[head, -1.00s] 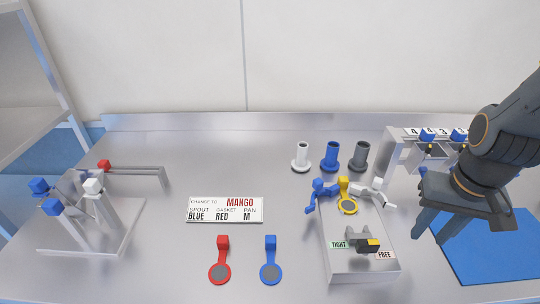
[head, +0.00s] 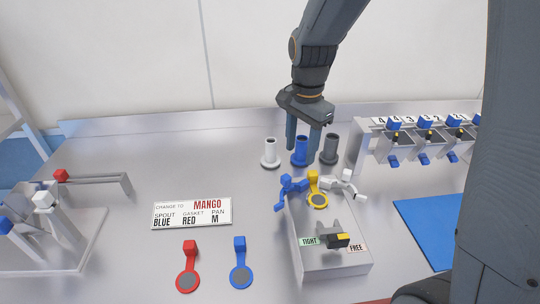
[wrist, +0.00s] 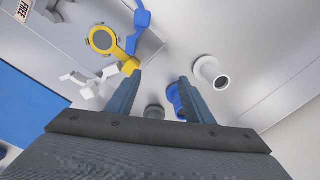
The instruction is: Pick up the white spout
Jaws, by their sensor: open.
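The white spout (head: 269,154) looks like a short upright tube on a round flange. It stands at the back of the table, leftmost of three similar tubes; in the wrist view the white spout (wrist: 211,72) is right of my fingers. My gripper (head: 304,148) is open and empty, pointing down near the blue tube (head: 301,152), which shows partly behind its fingers. In the wrist view, my gripper (wrist: 160,78) has its fingers apart with nothing between the tips. The grey tube (head: 330,149) stands at the right of the row.
In front of the tubes is a metal block (head: 332,264) with blue and white handled parts and a yellow gasket (head: 319,200). A sign (head: 192,213), red gasket (head: 188,282) and blue gasket (head: 241,277) lie left. A numbered dispenser rack and blue mat (head: 428,225) are right.

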